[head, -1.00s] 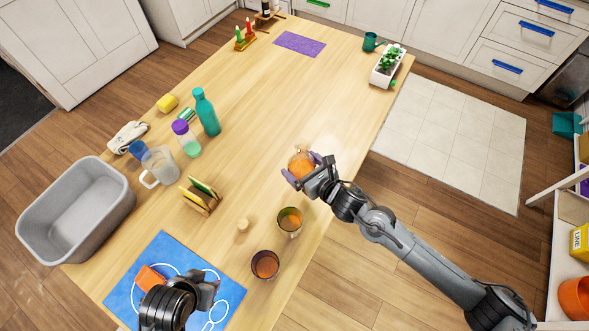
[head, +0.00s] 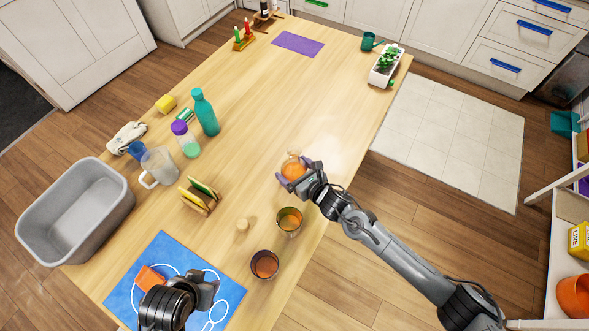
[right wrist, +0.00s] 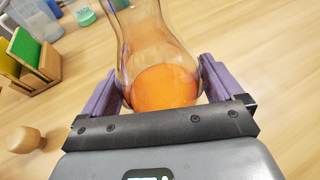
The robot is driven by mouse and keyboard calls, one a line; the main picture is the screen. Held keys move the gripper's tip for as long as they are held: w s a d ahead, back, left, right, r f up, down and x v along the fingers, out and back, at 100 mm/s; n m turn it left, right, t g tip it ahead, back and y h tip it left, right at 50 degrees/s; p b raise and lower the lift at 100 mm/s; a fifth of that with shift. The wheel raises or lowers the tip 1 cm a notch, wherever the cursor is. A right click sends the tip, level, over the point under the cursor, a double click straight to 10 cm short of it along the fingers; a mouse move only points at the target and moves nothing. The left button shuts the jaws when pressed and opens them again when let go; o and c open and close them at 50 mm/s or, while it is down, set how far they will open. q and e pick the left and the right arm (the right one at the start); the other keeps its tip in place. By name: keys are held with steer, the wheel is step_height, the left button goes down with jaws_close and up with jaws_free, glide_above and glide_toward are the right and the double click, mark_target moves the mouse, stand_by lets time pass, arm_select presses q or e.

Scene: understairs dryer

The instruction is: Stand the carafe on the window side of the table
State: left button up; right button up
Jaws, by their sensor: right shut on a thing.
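The carafe (head: 292,170) is clear glass with orange contents. It is near the right long edge of the table, about midway along. My right gripper (head: 294,176) is shut around its rounded body. In the right wrist view the carafe (right wrist: 160,62) sits between the two purple fingers, its neck running out of the top of the picture. I cannot tell whether its base touches the wooden table (head: 255,125). My left gripper (head: 208,290) is over the blue mat (head: 170,252); its jaw opening is unclear. No window shows.
A rack (head: 199,196), a clear jug (head: 160,166), bottles (head: 206,112) and a grey tub (head: 75,212) are at left. The table's middle and far part are largely clear.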

arm_select(q)
steer(key=shift+f, duration=0.1)
steer(key=shift+f, duration=0.1)
arm_select(e)
steer(key=o, duration=1.3)
steer(key=shift+f, duration=0.15)
steer(key=shift+o, duration=0.6)
arm_select(q)
steer(key=shift+d, duration=0.1)
steer(key=shift+r, duration=0.2)
